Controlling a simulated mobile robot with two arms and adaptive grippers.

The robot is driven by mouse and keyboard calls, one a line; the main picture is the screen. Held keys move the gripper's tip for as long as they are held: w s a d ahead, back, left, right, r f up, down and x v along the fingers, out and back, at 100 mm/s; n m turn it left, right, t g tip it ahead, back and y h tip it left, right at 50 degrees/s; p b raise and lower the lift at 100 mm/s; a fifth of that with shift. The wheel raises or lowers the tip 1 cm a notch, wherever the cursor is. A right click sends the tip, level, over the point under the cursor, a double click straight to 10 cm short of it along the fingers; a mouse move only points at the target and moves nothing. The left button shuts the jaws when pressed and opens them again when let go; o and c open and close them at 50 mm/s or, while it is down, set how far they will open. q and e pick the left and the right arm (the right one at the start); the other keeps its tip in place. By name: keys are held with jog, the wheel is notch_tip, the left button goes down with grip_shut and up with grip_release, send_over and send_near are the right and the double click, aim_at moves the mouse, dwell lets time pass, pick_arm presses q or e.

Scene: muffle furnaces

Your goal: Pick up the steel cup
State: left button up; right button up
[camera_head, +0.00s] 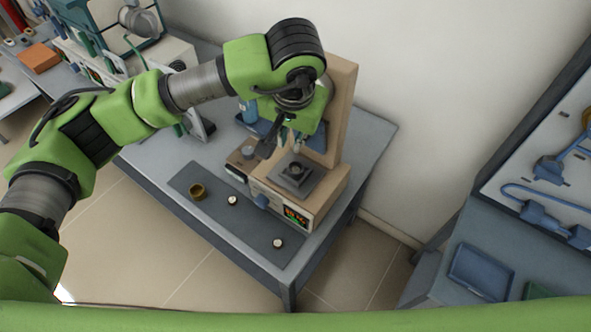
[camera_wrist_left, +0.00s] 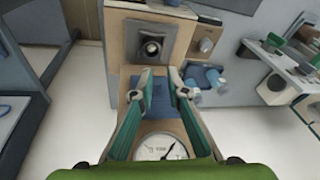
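A small dark grey, round cup-like thing, which looks like the steel cup (camera_head: 294,170), stands on a square dark plate (camera_head: 284,182) on top of the beige device. It also shows in the left wrist view (camera_wrist_left: 151,48), upright with its opening visible, beyond the fingertips. My left gripper (camera_head: 281,143) hangs above the device, close to the plate. In the left wrist view, my left gripper (camera_wrist_left: 160,76) has its two fingers apart with nothing between them. It appears clear of the cup. My right gripper is not in view.
The beige device (camera_head: 318,207) has a lit display and a tall back panel (camera_head: 341,105) close to my left wrist. A dark mat (camera_head: 222,214) at the front holds a brass-coloured cup (camera_head: 197,191) and small round pieces. A blue tray (camera_head: 482,271) lies at right.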

pick_arm(q)
jog(key=p, duration=0.2)
send_near(289, 167)
jog(key=shift+x, duration=0.95)
jog(key=shift+w+f+p, duration=0.1)
jog(key=shift+f+p, duration=0.25)
jog(key=shift+f, duration=0.05)
jog(key=p+x, duration=0.2)
jog(key=x, duration=0.2)
jog(key=shift+f, duration=0.3)
grip_shut()
jog(key=shift+f, duration=0.1)
